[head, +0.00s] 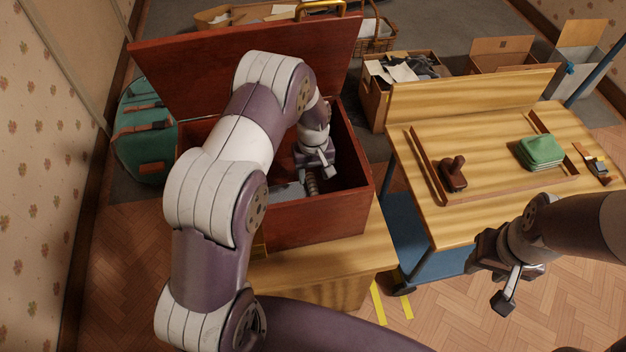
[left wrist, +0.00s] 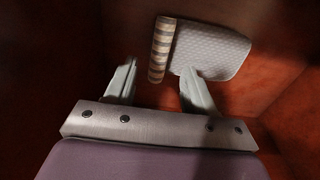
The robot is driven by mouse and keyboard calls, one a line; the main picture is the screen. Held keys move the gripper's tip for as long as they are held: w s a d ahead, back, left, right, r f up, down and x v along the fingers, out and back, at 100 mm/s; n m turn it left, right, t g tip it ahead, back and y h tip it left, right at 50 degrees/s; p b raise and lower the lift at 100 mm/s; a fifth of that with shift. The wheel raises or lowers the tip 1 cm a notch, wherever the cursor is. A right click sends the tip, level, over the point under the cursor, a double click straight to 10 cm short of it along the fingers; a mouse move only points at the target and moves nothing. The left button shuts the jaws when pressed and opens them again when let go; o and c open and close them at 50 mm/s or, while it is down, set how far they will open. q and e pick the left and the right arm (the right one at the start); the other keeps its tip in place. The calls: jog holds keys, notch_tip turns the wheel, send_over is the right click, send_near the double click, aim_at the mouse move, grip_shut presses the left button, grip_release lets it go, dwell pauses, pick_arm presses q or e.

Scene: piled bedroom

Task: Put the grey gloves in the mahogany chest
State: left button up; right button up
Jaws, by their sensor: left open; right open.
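The mahogany chest (head: 322,218) stands on a wooden stand with its lid (head: 240,68) raised. My left arm reaches over its front, and my left gripper (head: 316,172) is inside the chest, open and empty. The grey gloves (head: 290,190), quilted with a striped cuff, lie inside the chest below the gripper. In the left wrist view the gloves (left wrist: 212,50) show beyond the open fingers (left wrist: 158,82), with the cuff between them in the picture and the grey part to the right. I cannot tell whether the fingers touch them. My right gripper (head: 514,284) is open and empty, in front of the table.
A wooden table (head: 470,222) at the right carries a green folded stack (head: 541,151), a brown handled object (head: 453,174) and small items at its right edge. A teal suitcase (head: 143,135) stands left of the chest. Open cardboard boxes (head: 376,100) and a basket (head: 376,44) stand behind.

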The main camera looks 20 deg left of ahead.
pick_arm(q)
notch_tip(320, 180, up, 7)
jog(key=s+d+r+m, duration=0.1)
jog(key=s+r+m, duration=0.2)
jog(key=s, duration=0.7)
jog(key=s+d+r+m+t, duration=0.1)
jog(key=s+r+m, duration=0.2)
jog(key=s+r, duration=0.4)
jog(key=s, duration=0.3)
jog(key=shift+d+r+m+p, duration=0.15)
jog(key=shift+r+m+p, duration=0.15)
jog(key=shift+r+m, duration=0.1)
notch_tip(320, 180, up, 12)
jog(key=p, duration=1.2)
